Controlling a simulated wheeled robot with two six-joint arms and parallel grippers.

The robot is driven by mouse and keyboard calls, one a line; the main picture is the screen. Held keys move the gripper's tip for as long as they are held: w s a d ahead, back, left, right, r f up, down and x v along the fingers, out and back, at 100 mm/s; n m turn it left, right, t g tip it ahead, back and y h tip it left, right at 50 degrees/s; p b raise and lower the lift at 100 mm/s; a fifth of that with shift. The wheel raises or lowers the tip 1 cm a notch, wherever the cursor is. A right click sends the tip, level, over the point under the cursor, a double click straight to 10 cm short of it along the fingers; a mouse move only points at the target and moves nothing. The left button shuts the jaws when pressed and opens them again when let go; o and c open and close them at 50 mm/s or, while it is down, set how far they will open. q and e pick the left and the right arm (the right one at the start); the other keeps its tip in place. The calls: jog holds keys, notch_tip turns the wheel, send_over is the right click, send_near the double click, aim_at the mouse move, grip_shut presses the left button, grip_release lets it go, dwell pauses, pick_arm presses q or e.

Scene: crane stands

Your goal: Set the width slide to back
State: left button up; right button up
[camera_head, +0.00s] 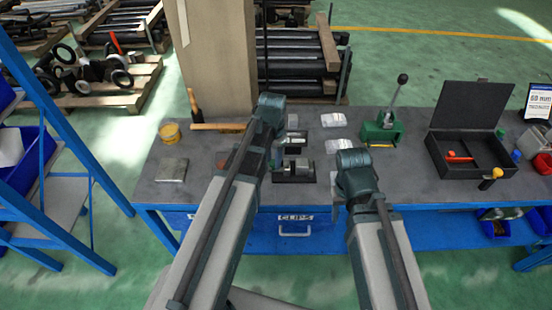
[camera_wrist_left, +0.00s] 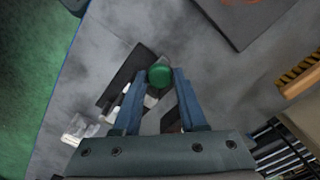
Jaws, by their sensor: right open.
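In the left wrist view a round green knob (camera_wrist_left: 159,75) shows between the tips of my left gripper (camera_wrist_left: 160,80), whose fingers stand apart on either side of it. I cannot tell whether they touch it. A dark fixture base (camera_wrist_left: 126,75) with pale metal parts lies beside and below the knob. In the head view my left gripper (camera_head: 277,160) is over the table beside the dark fixture with metal blocks (camera_head: 295,168). My right gripper (camera_head: 339,190) is at the table's front, largely hidden by its own arm. I cannot tell which part is the width slide.
A green lever press (camera_head: 382,130) and an open black case (camera_head: 450,155) stand to the right on the grey table. A cardboard column (camera_head: 215,60) rises behind.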

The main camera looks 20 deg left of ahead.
aim_at(272, 162)
pick_arm(q)
jog(key=shift+o, duration=0.6)
jog(key=shift+a, duration=0.2)
jog(key=shift+d+r, duration=0.1)
notch_tip(272, 162, up, 14)
jog(key=p, duration=1.4)
jog(key=shift+f, duration=0.2)
jog(key=s+d+f+n+b, duration=0.1)
jog(key=s+d+f+b, duration=0.4)
jog(key=s+d, duration=0.1)
jog(key=s+d+f+n+y+b, duration=0.1)
jog(key=s+d+f+b, duration=0.3)
jog(key=s, duration=0.4)
jog(key=d+b, duration=0.1)
jog(key=d, duration=0.1)
jog(key=shift+d+f, duration=0.4)
